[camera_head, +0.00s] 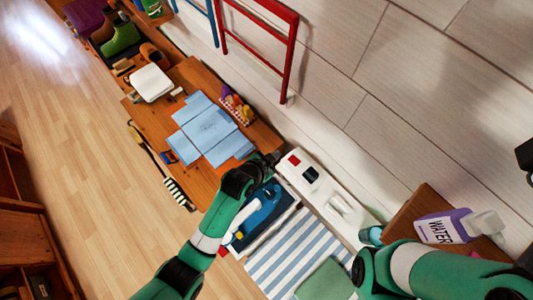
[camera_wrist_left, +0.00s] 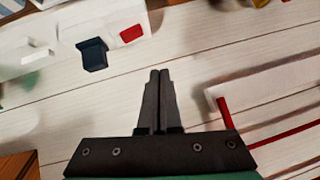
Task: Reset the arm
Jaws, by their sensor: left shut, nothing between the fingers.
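My left arm comes in from the bottom of the head view, green with dark joints. My left gripper (camera_head: 270,159) is over the gap between the wooden table and a white panel, beside the panel's upper end. In the left wrist view its two dark fingers (camera_wrist_left: 159,75) are together with nothing between them. My right arm's green and white links cross the lower right of the head view. Its gripper does not show.
A white panel (camera_head: 330,198) bears red and dark parts. A blue iron (camera_head: 262,205) is beside a striped board (camera_head: 298,254). The wooden table (camera_head: 203,182) holds folded blue cloth (camera_head: 208,128). A water bottle (camera_head: 446,226) stands right. A red frame (camera_head: 290,62) is against the wall.

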